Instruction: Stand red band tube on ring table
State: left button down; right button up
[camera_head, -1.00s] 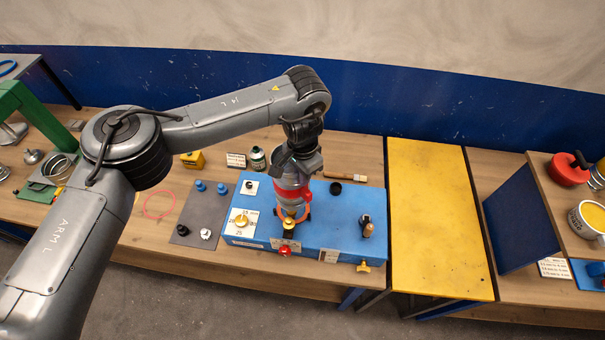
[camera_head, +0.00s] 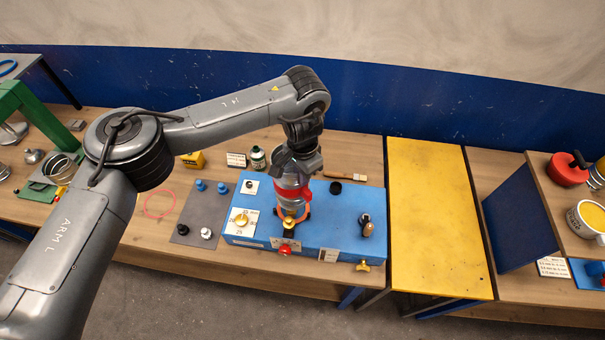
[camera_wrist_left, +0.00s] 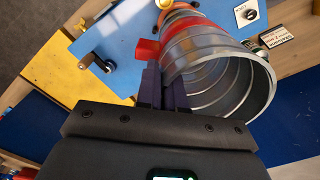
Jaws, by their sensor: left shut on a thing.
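The red band tube (camera_head: 291,178) is a grey metal spiral duct with a red band around it. It stands roughly upright over the front middle of the blue box (camera_head: 343,212). In the left wrist view the tube (camera_wrist_left: 215,65) shows its open near end and its ribbed inside. The ring table, with an orange ring (camera_head: 296,216), is directly below the tube. I cannot tell whether the tube's lower end touches it. My right gripper is not in view.
The blue box carries a brass dial (camera_head: 242,220), a crank handle (camera_head: 367,229) and a red knob (camera_head: 285,250). A yellow table (camera_head: 432,220) to the right is clear.

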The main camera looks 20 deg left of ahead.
aim_at(303, 189)
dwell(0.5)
pick_arm(q)
jog(key=shift+p, duration=0.6)
jog(key=shift+f, duration=0.45)
dwell(0.4)
jog(key=shift+f+b, duration=0.65)
jog(key=shift+f, duration=0.35)
jog(key=shift+f+b, duration=0.55)
jog(key=shift+f, duration=1.4)
jog(key=shift+f+b, duration=0.7)
jog(key=shift+f, duration=0.3)
jog(key=c, duration=1.2)
grip_release()
